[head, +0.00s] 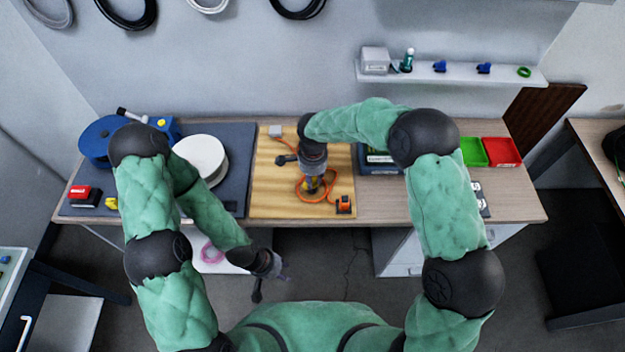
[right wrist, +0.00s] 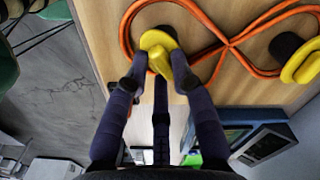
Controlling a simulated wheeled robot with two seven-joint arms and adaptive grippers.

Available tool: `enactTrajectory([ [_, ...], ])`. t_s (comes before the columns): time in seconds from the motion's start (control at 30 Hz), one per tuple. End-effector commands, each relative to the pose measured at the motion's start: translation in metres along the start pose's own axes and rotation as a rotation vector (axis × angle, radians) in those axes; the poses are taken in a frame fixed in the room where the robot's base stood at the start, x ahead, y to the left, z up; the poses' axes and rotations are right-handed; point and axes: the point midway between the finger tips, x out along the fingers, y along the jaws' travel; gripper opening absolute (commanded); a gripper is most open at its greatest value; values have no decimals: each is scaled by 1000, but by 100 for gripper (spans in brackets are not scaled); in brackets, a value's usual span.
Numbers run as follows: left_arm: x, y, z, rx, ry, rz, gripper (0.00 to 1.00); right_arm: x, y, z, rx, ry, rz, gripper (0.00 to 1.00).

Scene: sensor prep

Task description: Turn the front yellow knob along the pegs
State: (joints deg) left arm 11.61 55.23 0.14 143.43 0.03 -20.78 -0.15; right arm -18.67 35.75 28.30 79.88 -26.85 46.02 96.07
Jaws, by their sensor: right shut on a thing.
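The front yellow knob (right wrist: 158,41) has a round top with a raised grip bar. In the right wrist view my right gripper (right wrist: 160,76) has its fingertips on either side of it, shut on it. In the head view my right gripper (head: 312,184) points down over the wooden board (head: 268,195) and mostly hides this knob. A second yellow knob (right wrist: 303,64) on a black peg (right wrist: 287,47) stands farther back. An orange cable (right wrist: 207,30) loops in a crossing shape around the pegs. My left gripper (head: 270,284) is open and empty, in front of the table edge.
A white round spool (head: 201,158) lies on the dark mat to the left. Green (head: 472,152) and red (head: 503,151) bins stand at the right.

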Motion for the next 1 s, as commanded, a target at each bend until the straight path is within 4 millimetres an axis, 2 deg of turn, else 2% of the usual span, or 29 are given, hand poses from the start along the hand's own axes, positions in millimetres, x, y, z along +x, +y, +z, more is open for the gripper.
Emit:
enactTrajectory([
  [0.6,7,-2,0,0,0,0,40,0,-1,-3,-583,0,-1,0],
  [1.0,6,-2,0,0,0,0,40,-1,-2,-4,-882,0,-1,0],
])
